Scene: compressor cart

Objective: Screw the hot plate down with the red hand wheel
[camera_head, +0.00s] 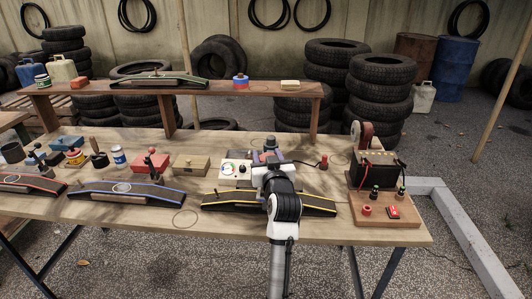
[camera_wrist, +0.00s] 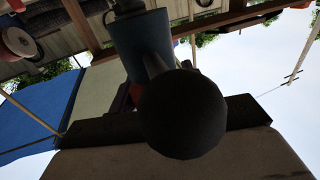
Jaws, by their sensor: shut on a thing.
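My gripper (camera_head: 266,160) is over the far side of the yellow-edged black curved rest (camera_head: 318,206). In the wrist view its dark jaws (camera_wrist: 185,125) are shut on a black ball knob (camera_wrist: 182,113), whose short stem runs towards a blue-grey block (camera_wrist: 140,45). I cannot tell for sure which part is the red hand wheel or the hot plate.
A white gauge box (camera_head: 235,169) stands left of the gripper; a red-topped piece (camera_head: 323,162) with a cable stands right. A black battery-like unit (camera_head: 375,170) fills the right end. Other curved rests (camera_head: 125,193) and small boxes crowd the left. A raised shelf (camera_head: 215,88) spans behind.

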